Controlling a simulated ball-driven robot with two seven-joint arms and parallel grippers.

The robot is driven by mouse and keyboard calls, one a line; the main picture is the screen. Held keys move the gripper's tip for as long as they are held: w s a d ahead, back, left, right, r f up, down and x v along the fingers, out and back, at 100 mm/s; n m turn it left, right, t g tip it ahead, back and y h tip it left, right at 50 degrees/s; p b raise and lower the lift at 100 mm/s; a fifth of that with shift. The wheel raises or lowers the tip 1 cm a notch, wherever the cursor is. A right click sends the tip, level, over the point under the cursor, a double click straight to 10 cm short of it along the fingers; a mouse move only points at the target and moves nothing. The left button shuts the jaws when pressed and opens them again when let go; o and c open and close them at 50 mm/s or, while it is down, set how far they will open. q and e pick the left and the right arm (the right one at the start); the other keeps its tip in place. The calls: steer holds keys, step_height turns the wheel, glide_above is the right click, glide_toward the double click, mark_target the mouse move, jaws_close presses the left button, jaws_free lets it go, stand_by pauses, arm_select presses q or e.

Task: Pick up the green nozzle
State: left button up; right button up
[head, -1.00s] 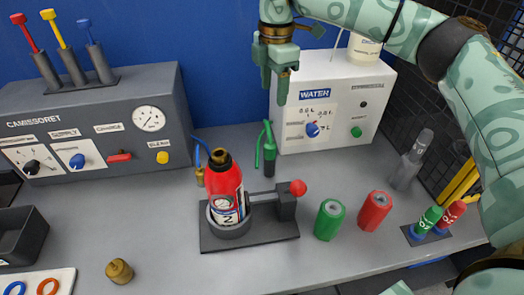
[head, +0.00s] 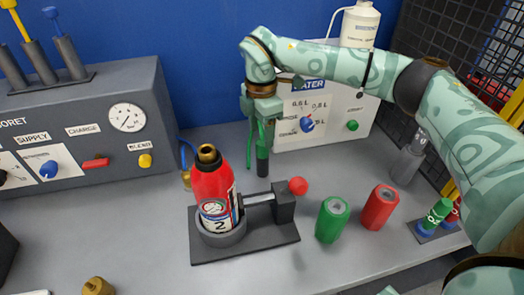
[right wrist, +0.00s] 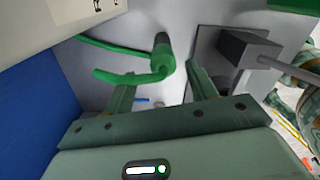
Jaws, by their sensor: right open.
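The green nozzle (head: 262,147) stands upright in a dark cylindrical holder behind the red extinguisher, in front of the white water box. Its upper part is partly hidden by my right gripper (head: 261,122) in the head view. In the right wrist view the nozzle (right wrist: 150,74) with its green hose lies just beyond the fingertips, roughly between them. My right gripper (right wrist: 160,82) is open and empty, pointing down at the nozzle. Contact cannot be made out. My left gripper is out of view.
A red extinguisher (head: 211,183) stands in a dark clamp base (head: 262,241) with a red knob. A green cylinder (head: 332,221) and a red cylinder (head: 379,208) stand right of it. The white water box (head: 350,128) is close behind. A grey control panel (head: 85,150) stands left.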

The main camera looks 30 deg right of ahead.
mark_target(263, 140)
steer(key=f, duration=0.2)
steer(key=f+b, duration=0.1)
steer(key=f, duration=0.1)
steer(key=shift+s+d+f, duration=0.1)
steer(key=shift+s+f, duration=0.1)
steer(key=shift+f, duration=0.05)
steer(key=shift+r, duration=0.1)
steer(key=c, duration=1.1)
